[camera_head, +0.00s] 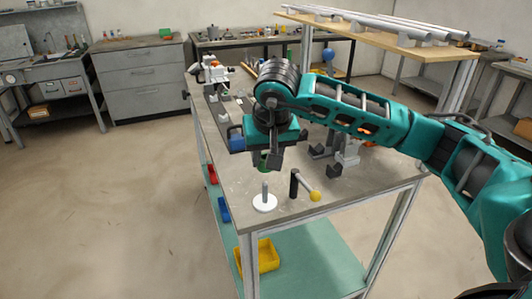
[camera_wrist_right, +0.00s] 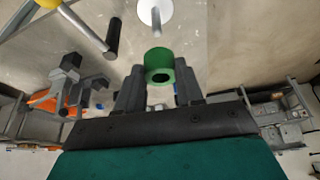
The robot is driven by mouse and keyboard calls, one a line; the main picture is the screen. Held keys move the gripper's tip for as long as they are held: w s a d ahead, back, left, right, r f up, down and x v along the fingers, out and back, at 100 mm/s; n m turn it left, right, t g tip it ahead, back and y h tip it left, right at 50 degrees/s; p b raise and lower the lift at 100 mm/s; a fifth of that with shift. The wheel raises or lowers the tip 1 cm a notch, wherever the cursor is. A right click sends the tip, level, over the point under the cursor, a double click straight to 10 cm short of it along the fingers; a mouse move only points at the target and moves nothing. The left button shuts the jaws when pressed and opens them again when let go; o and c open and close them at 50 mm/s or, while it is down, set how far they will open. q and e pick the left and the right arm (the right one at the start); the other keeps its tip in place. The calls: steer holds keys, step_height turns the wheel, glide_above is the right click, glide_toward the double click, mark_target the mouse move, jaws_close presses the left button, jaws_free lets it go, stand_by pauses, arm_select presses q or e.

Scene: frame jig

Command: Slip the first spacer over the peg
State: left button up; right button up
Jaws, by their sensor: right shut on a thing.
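My right gripper (camera_head: 272,158) points down over the front part of the workbench. It is shut on a green ring-shaped spacer (camera_head: 262,163), partly hidden by the fingers in the head view. In the right wrist view the spacer (camera_wrist_right: 157,58) sits between the two dark fingertips (camera_wrist_right: 158,85), with its hole visible. The peg (camera_head: 265,189) is a grey upright rod on a round white base (camera_head: 264,204). It stands bare, below and in front of the spacer and apart from it. The peg also shows in the wrist view (camera_wrist_right: 156,20). My left gripper is not in view.
Dark grey clamp-like fixtures (camera_head: 334,169) stand farther right. A blue block (camera_head: 236,140) is left of the gripper. The bench top (camera_head: 236,180) left of the peg is clear.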

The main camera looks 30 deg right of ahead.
mark_target(265, 183)
steer(key=shift+f+b, duration=0.85)
steer(key=shift+f, duration=0.6)
step_height(265, 183, down, 3)
steer(key=b, duration=0.3)
steer(key=shift+f, duration=0.15)
steer(key=o, duration=1.1)
steer(key=p+v, duration=0.1)
steer(key=v, duration=1.2)
